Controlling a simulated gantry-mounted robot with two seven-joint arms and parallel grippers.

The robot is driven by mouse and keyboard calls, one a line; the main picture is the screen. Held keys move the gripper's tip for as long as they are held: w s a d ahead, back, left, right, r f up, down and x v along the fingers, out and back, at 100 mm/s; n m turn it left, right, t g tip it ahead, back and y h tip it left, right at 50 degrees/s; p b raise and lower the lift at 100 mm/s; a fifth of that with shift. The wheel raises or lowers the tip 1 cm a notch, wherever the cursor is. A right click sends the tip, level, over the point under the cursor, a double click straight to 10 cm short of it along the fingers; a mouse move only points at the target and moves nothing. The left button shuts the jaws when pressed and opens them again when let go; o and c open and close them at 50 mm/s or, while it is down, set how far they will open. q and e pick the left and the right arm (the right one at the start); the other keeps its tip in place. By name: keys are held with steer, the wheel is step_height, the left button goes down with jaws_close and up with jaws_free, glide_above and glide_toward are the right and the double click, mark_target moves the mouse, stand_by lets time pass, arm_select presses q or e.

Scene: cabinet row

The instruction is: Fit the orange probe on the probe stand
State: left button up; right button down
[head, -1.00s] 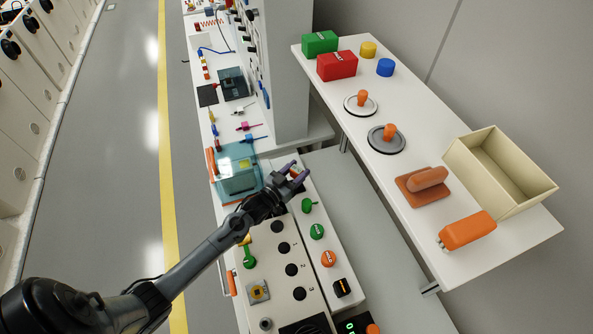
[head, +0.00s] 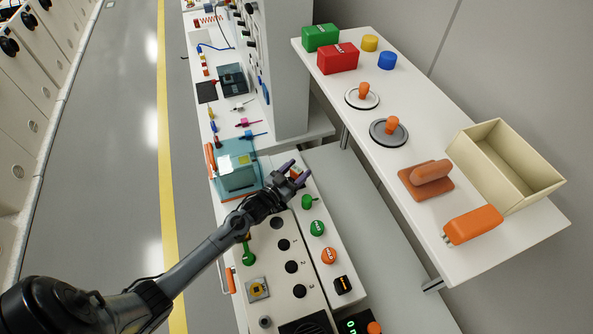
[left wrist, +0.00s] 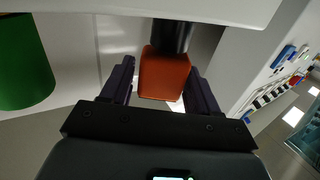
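An orange block with metal prongs (head: 472,225) lies at the front end of the white shelf; it may be the orange probe. I cannot tell which thing is the probe stand. My left gripper (head: 295,174) is over the far end of the control panel. In the left wrist view, its open fingers (left wrist: 160,85) stand on either side of an orange-red block (left wrist: 164,75) on a black shaft. A narrow gap shows at the left finger. My right gripper is not in view.
The panel (head: 262,300) carries green (head: 317,228) and orange (head: 328,256) knobs. A teal clear box (head: 238,172) stands left of the gripper. The shelf also holds a beige open bin (head: 510,165) and a brown-orange handled block (head: 428,179). The grey aisle floor is clear.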

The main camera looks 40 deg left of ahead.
mark_target(297, 169)
arm_select(q)
steer(key=shift+o, duration=1.3)
steer(key=shift+r, duration=0.1)
steer(key=shift+r, duration=0.5)
step_height(297, 169, up, 3)
steer(key=shift+f, duration=0.15)
steer(key=d+r, duration=0.7)
steer(key=d, duration=0.4)
steer(key=shift+d, duration=0.35)
steer(key=shift+r, duration=0.1)
